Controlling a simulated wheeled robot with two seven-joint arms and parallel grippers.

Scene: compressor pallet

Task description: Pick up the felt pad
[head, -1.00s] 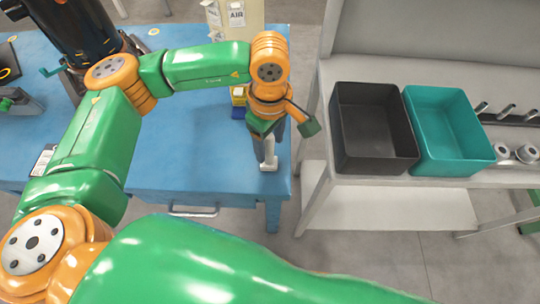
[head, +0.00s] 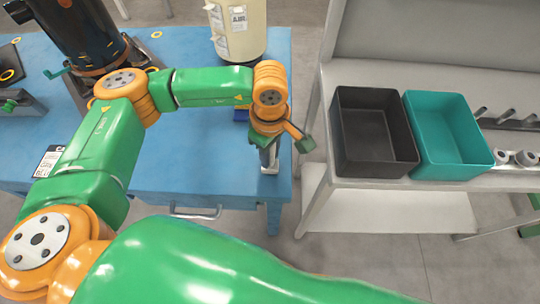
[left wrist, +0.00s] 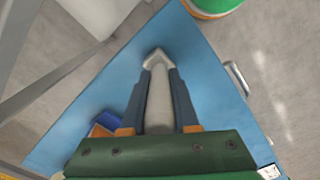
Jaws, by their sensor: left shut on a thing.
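My left gripper (head: 269,166) points down over the right front part of the blue table (head: 200,150). In the left wrist view its two dark fingers (left wrist: 158,95) are shut on a pale grey strip (left wrist: 159,108), which I take to be the felt pad. The strip lies lengthwise between the fingers, and a pale pointed tip shows at their far end. In the head view only a small pale part shows at the fingertips, and I cannot tell whether it touches the table. My right gripper is not in view.
A black bin (head: 343,150) and a teal bin (head: 482,165) stand on the grey bench at the right. A cream tank (head: 252,40) and a dark cylinder (head: 85,35) stand at the back of the table. A blue item (left wrist: 103,125) lies left of the gripper.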

